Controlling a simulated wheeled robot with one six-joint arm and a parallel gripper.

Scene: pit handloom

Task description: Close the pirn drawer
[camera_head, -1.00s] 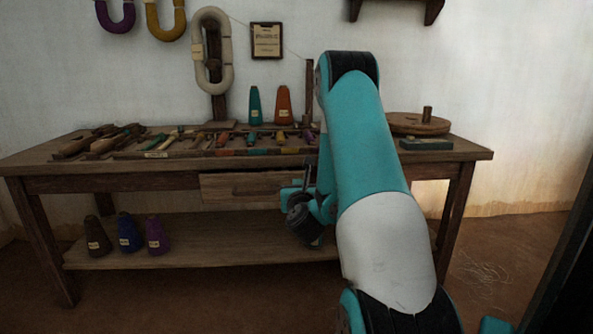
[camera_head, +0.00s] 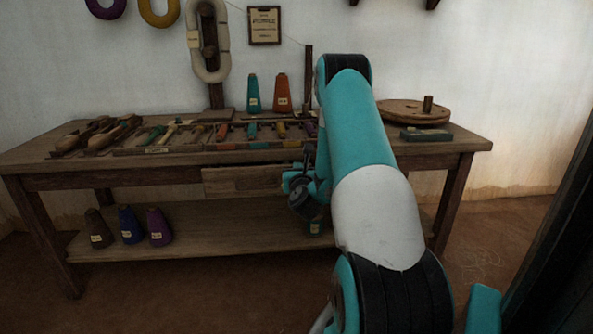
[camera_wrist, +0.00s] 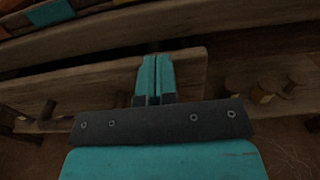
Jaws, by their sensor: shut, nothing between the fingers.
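The pirn drawer (camera_head: 243,181) is a plain wooden front under the middle of the bench, seen in the head view. Its right end is hidden behind my arm. In the wrist view the drawer front (camera_wrist: 85,85) runs across the left and middle, with a dark strip between its top edge and the bench rail. How far it stands out is hard to tell. My gripper (camera_wrist: 157,65) is shut and empty, its fingertips over the right part of the drawer front. Whether they touch it I cannot tell.
The wooden bench (camera_head: 60,160) carries shuttles, tools and a row of colored pirns. Green and orange cones (camera_head: 282,93) stand at its back, and a round wooden disc (camera_head: 405,112) lies at right. Several cones sit on the lower shelf (camera_head: 200,240). Floor at right is clear.

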